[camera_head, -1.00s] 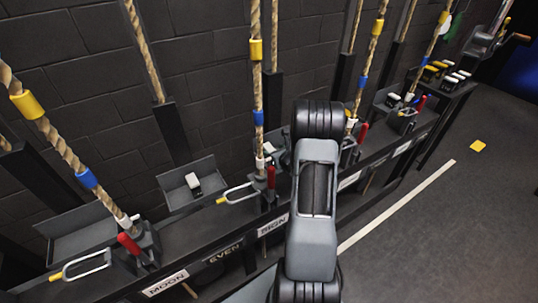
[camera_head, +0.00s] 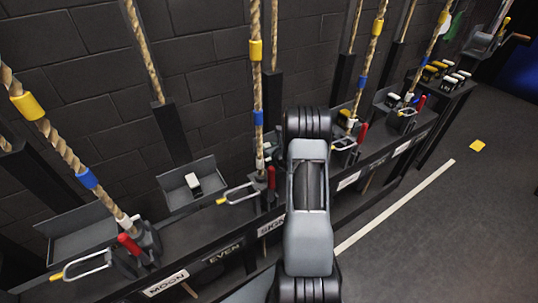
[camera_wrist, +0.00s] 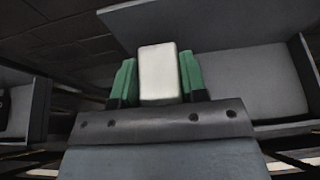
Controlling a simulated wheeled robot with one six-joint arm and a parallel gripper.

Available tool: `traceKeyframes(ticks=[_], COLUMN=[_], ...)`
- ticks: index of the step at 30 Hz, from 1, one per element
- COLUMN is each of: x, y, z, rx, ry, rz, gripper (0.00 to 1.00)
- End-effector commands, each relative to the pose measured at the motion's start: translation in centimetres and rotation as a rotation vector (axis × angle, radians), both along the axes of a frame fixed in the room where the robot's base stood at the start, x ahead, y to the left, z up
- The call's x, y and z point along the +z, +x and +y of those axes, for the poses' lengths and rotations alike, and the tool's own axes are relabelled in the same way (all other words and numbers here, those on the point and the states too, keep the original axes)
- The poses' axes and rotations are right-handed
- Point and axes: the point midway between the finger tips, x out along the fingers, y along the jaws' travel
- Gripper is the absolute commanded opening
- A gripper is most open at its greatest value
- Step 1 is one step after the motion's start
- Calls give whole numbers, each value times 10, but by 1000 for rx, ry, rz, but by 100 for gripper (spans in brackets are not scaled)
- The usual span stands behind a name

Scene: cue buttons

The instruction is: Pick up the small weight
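In the wrist view, my gripper (camera_wrist: 158,75) has a green finger on each side of a small pale block, the weight (camera_wrist: 158,72). Both fingers lie flush against its sides, with no gap that I can see. A grey angled tray (camera_wrist: 255,82) is behind and to the right of it. In the head view my own arm hides the gripper and this weight. Another small white-topped weight (camera_head: 193,182) sits in a grey tray (camera_head: 207,172) left of my arm.
Ropes with yellow and blue bands (camera_head: 257,50) rise along the wall. Red-handled levers (camera_head: 130,243) and metal loops with yellow ends (camera_head: 238,193) line the rail. Several white and yellow weights (camera_head: 450,80) stand at the far right.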

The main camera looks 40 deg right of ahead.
Motion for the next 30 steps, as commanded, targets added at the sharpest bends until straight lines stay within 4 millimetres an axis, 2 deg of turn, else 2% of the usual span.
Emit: traceKeyframes(ticks=[2,12,26,30], x=[0,0,4,15], y=[0,0,1,1], z=[0,0,-1,-1], rx=[0,0,0,0], ry=[0,0,-3,-3], rz=[0,0,-7,-9], gripper=[32,0,0,0])
